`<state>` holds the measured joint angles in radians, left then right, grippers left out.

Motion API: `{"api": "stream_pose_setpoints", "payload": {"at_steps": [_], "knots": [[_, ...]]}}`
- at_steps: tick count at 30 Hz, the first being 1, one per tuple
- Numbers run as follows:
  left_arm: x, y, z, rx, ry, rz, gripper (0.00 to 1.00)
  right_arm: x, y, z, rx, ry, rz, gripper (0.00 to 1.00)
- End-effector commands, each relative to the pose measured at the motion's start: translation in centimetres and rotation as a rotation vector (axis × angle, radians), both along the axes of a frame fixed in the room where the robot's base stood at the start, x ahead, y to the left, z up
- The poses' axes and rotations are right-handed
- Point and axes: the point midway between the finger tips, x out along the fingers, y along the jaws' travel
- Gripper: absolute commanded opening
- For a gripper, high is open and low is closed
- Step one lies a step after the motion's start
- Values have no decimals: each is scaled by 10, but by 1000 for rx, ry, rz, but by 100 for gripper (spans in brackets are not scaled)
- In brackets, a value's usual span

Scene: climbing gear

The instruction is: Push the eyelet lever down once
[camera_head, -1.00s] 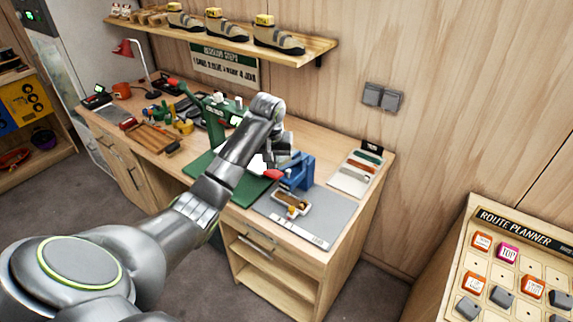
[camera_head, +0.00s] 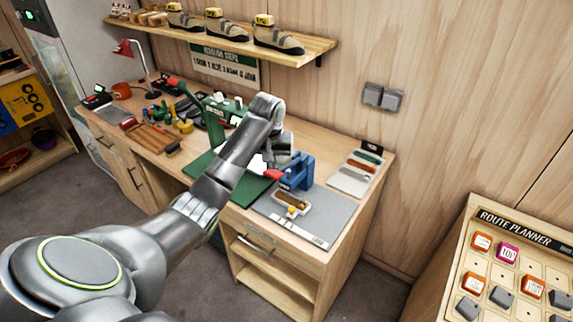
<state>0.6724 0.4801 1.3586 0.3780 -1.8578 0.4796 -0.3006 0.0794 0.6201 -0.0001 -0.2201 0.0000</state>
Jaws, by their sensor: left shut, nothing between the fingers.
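A blue bench press (camera_head: 297,173) stands on the grey mat near the right end of the workbench. A red lever tip (camera_head: 273,175) sticks out from its left side; I take this to be the eyelet lever. My left arm reaches across the bench from the lower left. My left gripper (camera_head: 281,158) is shut and empty, pointing down just above and behind the red tip. I cannot tell whether it touches the lever. The arm's wrist hides part of the area behind the press. My right gripper is not in view.

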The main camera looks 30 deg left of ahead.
Motion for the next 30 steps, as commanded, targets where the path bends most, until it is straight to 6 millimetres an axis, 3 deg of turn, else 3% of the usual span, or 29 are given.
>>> {"api": "stream_pose_setpoints", "payload": {"at_steps": [10,30], "knots": [[0,0,-2,0,1,0,0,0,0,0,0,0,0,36],[-2,0,-36,-1,2,0,0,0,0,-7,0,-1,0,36]]}}
